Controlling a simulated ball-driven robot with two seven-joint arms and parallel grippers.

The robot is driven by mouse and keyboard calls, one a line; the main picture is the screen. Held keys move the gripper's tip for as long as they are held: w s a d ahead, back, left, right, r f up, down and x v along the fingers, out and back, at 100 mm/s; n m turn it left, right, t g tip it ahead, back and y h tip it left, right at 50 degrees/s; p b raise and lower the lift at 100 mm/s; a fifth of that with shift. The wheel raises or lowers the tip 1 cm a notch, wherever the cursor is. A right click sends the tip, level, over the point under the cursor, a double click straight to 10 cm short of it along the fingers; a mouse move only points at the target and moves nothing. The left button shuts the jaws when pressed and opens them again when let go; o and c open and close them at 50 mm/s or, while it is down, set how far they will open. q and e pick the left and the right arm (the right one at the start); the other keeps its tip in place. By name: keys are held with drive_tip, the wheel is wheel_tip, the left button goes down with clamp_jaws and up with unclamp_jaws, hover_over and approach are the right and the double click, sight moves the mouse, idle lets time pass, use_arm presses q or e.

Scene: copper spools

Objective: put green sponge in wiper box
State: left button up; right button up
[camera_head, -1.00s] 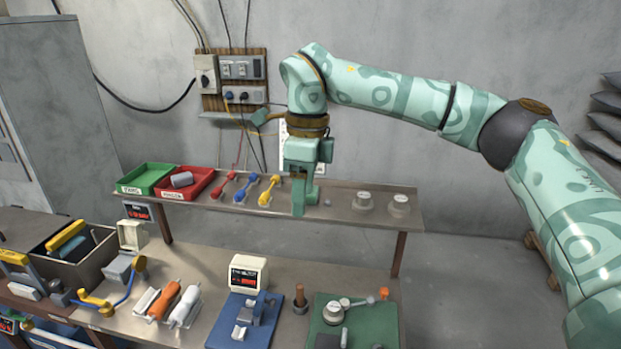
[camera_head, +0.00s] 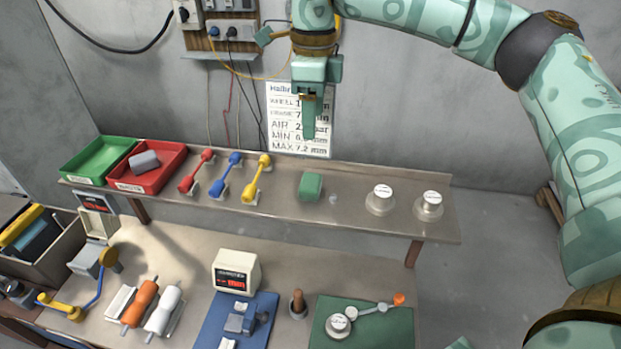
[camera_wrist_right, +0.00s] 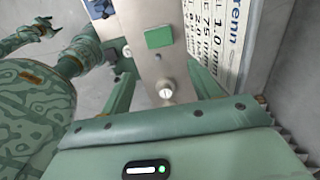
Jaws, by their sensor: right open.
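The green sponge (camera_head: 311,186) lies on the raised metal shelf, right of the yellow-handled tool. It also shows in the right wrist view (camera_wrist_right: 158,37), beyond the open fingers. My right gripper (camera_head: 311,132) hangs above the shelf with its fingers pointing down, apart from the sponge. In the right wrist view its two fingers (camera_wrist_right: 162,88) stand apart with nothing between them. At the shelf's left end are a red box (camera_head: 126,184) with a grey block in it and an empty green box (camera_head: 82,178). I cannot read their labels clearly. My left gripper is not in view.
Red, blue and yellow tools (camera_head: 257,180) stand between the boxes and the sponge. Two round metal weights (camera_head: 380,199) stand to its right. A white sign (camera_head: 299,118) hangs behind the shelf. The lower bench (camera_head: 185,250) holds rollers, a display and mats.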

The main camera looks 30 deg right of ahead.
hover_over(311, 181)
wheel_tip(311, 181, down, 9)
drive_tip(key=shift+s+d+f, duration=0.1)
drive_tip(key=shift+d, duration=0.05)
drive_tip(key=shift+s+f, duration=0.1)
drive_tip(key=shift+f, duration=0.45)
drive_tip(key=f, duration=0.3)
drive_tip(key=f+p, duration=0.1)
drive_tip(key=shift+w+a+f, duration=0.2)
drive_tip(key=shift+w+f, duration=0.05)
drive_tip(key=shift+f, duration=0.1)
drive_tip(key=c, duration=0.6)
